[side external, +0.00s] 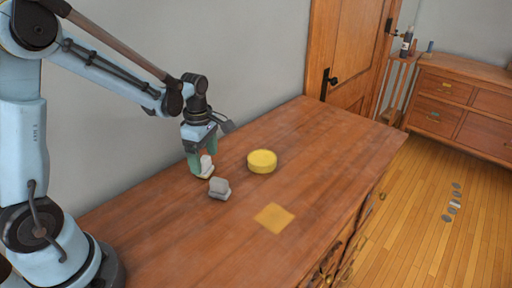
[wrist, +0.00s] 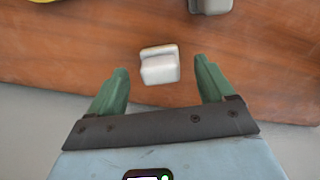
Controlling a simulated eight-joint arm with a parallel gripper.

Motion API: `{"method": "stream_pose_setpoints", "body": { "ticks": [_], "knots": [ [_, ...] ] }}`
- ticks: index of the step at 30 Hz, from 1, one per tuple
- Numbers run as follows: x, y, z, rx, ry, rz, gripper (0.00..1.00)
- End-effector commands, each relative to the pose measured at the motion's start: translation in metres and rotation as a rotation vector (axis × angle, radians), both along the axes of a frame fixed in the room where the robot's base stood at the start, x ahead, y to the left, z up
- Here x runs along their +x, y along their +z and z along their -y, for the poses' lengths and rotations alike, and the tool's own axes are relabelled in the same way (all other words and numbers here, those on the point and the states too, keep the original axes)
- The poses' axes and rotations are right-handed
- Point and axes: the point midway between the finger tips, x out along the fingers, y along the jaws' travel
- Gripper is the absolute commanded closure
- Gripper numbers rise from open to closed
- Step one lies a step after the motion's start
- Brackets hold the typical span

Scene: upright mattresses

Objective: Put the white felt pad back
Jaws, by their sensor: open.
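A small white block, which looks like the white felt pad (side external: 207,163), stands on the wooden dresser top (side external: 150,225). In the wrist view the white pad (wrist: 160,67) shows between and slightly beyond my two green fingertips, with gaps on both sides. My gripper (side external: 203,160) points down at the pad, open and holding nothing; its open fingers also show in the wrist view (wrist: 162,78). In the side view a finger partly hides the pad.
A similar grey block (side external: 219,188) stands close by. A round yellow object (side external: 262,161) lies beyond it to the right. A flat yellow-orange square (side external: 274,217) lies nearer the dresser's front edge. The dresser top around these is mostly clear. A wall runs behind.

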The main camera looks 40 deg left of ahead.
Motion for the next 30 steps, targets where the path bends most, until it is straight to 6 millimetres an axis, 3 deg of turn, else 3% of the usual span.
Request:
{"method": "stream_pose_setpoints", "body": {
  "ticks": [12,22,26,30],
  "knots": [
    [0.000,0.070,0.000,0.000,0.000,0.000,0.18],
    [-0.001,0.095,0.001,0.001,-0.014,0.005,0.18],
    [-0.007,0.102,0.009,0.012,-0.146,0.045,0.18],
    [-0.021,0.110,0.025,0.056,-0.455,0.136,0.18]
  ]
}}
